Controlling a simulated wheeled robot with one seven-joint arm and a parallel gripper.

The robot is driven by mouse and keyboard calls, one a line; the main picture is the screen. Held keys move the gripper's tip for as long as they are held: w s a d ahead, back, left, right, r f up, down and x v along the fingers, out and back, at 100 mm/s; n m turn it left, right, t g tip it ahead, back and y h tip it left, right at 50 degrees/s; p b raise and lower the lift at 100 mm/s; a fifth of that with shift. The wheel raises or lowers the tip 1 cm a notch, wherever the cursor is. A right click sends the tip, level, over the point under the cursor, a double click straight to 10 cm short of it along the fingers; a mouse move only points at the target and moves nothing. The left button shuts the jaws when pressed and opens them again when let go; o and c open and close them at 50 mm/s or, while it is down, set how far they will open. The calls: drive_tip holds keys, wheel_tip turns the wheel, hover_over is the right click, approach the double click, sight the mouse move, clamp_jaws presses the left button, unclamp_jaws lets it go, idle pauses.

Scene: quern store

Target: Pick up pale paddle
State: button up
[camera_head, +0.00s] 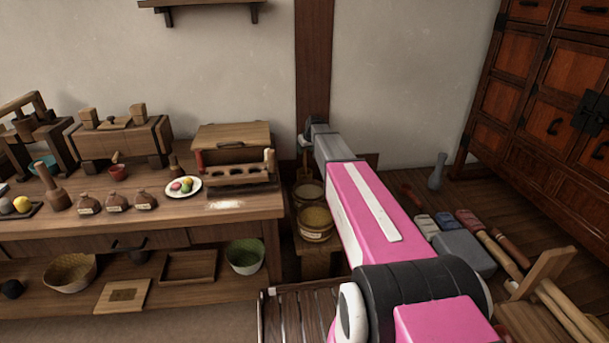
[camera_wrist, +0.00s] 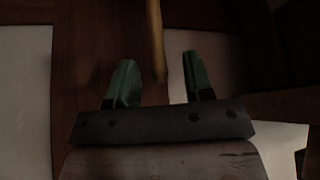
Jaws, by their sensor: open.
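A pale wooden rod (camera_wrist: 156,38), which looks like part of the pale paddle, runs down from the top of the wrist view. Its lower end shows between the two green fingers of my gripper (camera_wrist: 160,80). The fingers are spread and stand apart from the rod on both sides; its depth is hard to judge. In the head view my gripper (camera_head: 308,133) is small and dark, in front of the wall post. A thin pale stick (camera_head: 305,163) shows just below it, above a round tub (camera_head: 308,192). I cannot see the paddle's whole shape.
A second tub (camera_head: 314,224) stands in front of the first. The wooden workbench (camera_head: 240,208) is to the left, with a box (camera_head: 232,136) and a white plate (camera_head: 196,191) of coloured balls. Tools and a grey block (camera_head: 464,253) lie on the floor at right.

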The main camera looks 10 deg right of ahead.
drive_tip(key=x, duration=0.3)
drive_tip(key=shift+s, duration=0.1)
clamp_jaws()
drive_tip(key=shift+r, duration=0.1)
